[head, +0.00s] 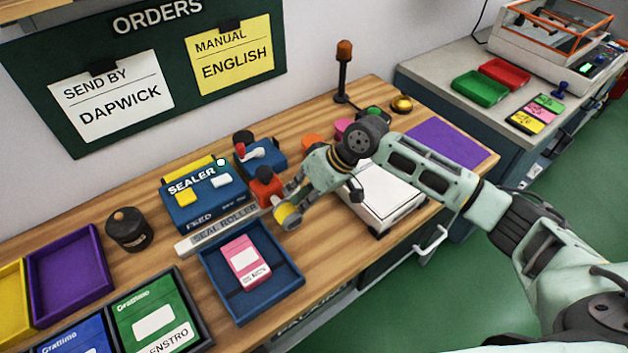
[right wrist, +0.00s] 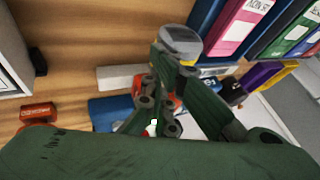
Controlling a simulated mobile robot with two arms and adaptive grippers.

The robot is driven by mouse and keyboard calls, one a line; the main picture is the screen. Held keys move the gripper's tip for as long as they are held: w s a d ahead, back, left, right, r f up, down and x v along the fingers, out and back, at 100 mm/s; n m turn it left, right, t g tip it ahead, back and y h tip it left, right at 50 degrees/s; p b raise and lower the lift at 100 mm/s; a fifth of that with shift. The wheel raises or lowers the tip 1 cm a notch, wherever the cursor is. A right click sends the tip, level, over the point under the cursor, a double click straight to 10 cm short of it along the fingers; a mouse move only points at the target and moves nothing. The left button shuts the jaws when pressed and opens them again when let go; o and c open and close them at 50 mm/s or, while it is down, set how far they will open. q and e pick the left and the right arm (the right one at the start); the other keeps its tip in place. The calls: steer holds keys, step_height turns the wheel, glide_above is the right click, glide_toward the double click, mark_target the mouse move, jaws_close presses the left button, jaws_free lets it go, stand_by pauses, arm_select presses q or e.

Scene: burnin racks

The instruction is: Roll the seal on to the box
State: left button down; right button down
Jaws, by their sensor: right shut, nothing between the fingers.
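The blue sealer (head: 207,207) stands on the wooden bench, with a grey rail (head: 205,240) marked "SEAL ROLLER" along its front. A red block (head: 266,187) sits at the rail's right end, with a yellow-and-grey round roller end (head: 288,215) close by. A pink box (head: 246,264) lies in the blue tray (head: 290,283) in front of the rail. My right gripper (head: 284,202) is shut, its fingertips at the roller end; I cannot tell if they touch. The roller end (right wrist: 181,42) also shows at the fingertips in the right wrist view. My left gripper is not in view.
A white scale-like device (head: 385,205) stands right of the gripper, under my right arm. A dark canister (head: 130,230) and a purple tray (head: 68,270) are at left. The bench is bare right of the blue tray.

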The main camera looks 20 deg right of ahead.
steer(key=s+a+p, duration=0.2)
steer(key=a, duration=0.4)
steer(key=s+a+p, duration=0.2)
steer(key=a+p, duration=0.1)
steer(key=a, duration=0.4)
steer(key=s+a+p, duration=0.2)
steer(key=s+a, duration=0.1)
steer(key=a, duration=0.3)
steer(key=shift+a+r, duration=0.1)
steer(key=shift+a, duration=0.05)
steer(key=shift+s+a+p, duration=0.25)
steer(key=shift+a+p, duration=0.05)
steer(key=shift+a, duration=0.3)
